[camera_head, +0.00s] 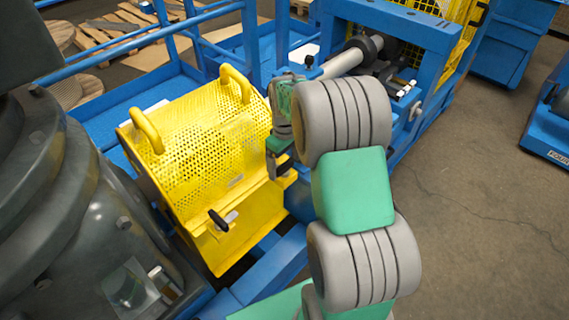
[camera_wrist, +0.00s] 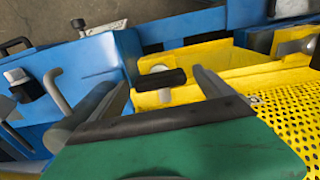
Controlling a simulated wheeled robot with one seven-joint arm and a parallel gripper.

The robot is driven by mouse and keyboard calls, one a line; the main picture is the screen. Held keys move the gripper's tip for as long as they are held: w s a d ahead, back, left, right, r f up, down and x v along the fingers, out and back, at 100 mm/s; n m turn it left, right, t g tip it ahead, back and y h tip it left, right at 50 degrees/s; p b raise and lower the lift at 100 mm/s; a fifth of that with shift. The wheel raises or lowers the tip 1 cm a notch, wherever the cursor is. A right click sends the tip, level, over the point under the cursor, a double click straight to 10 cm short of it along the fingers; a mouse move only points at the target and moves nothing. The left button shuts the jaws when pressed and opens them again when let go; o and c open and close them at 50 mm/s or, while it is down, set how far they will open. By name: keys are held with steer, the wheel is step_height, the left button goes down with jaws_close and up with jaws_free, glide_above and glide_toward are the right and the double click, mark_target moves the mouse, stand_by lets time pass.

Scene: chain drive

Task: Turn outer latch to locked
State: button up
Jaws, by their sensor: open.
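The yellow perforated guard (camera_head: 205,135) stands closed in the head view, with two arched handles on top. One latch with a black handle (camera_head: 218,220) is on its front face. In the wrist view a black latch handle (camera_wrist: 160,80) on a yellow bracket lies roughly crosswise between my gripper's two fingers. My gripper (camera_head: 284,170) is open at the guard's right end. In the wrist view its fingers (camera_wrist: 160,84) stand apart on either side of this handle; contact cannot be told. A second black handle (camera_wrist: 315,55) shows at the right edge. Which latch is the outer one is not marked.
A blue frame (camera_head: 272,272) surrounds the guard. A grey motor-like housing (camera_head: 75,200) stands close at the left. A shaft (camera_head: 343,63) and blue machine frame lie behind my arm. The concrete floor (camera_head: 470,200) at the right is open.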

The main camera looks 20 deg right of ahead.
mark_target(288, 170)
step_height(288, 170, up, 7)
steer(key=shift+r, duration=0.2)
stand_by(0.3)
steer(key=shift+w+d+m, duration=0.1)
steer(key=shift+w+m, duration=0.25)
steer(key=shift+m, duration=0.75)
steer(key=s+a+f+m+g, duration=0.1)
steer(key=s+a+f+m, duration=0.15)
steer(key=s, duration=0.35)
steer(key=s+a+f+m, duration=0.1)
steer(key=s+f+m, duration=0.15)
steer(key=s, duration=0.35)
steer(key=s+a+r+n+t, duration=0.1)
steer(key=s+a+r, duration=0.1)
steer(key=s, duration=0.2)
steer(key=s+a+r+t, duration=0.1)
steer(key=s+a+r, duration=0.1)
steer(key=s+a, duration=0.15)
step_height(288, 170, up, 6)
steer(key=a+n+t, duration=0.1)
steer(key=a+t, duration=0.1)
steer(key=shift+w+a+n, duration=0.2)
steer(key=shift+w+n, duration=0.2)
